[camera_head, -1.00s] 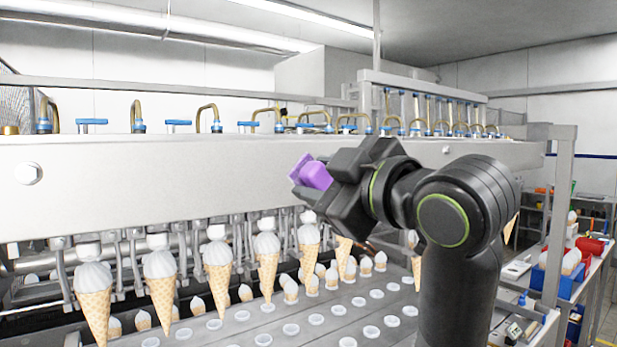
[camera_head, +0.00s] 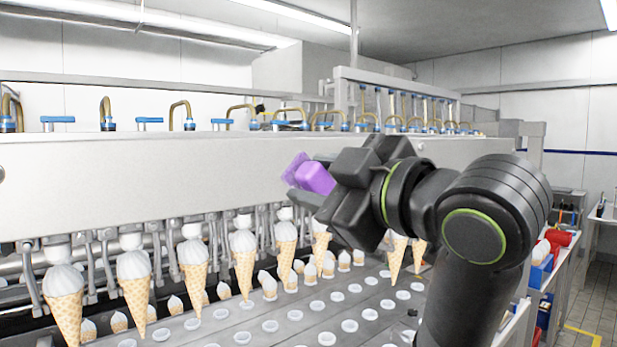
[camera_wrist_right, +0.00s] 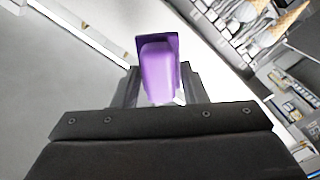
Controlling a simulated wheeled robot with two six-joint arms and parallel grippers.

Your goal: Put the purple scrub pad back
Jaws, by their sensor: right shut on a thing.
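The purple scrub pad (camera_head: 316,178) is in my right gripper (camera_head: 312,190), held in front of the long white machine panel. The gripper is shut on it, and the pad sticks out past the fingers to the left. In the right wrist view the purple pad (camera_wrist_right: 158,72) sits between the two dark fingers of the gripper (camera_wrist_right: 157,90), with a darker flat piece at its far end. My left gripper is not in view.
Ice cream cones (camera_head: 136,285) hang in a row under the machine panel (camera_head: 130,180). Below is a grey conveyor plate (camera_head: 290,328) with round holes. A side bench at the right holds a blue bin (camera_head: 540,272) and a red item (camera_head: 559,239).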

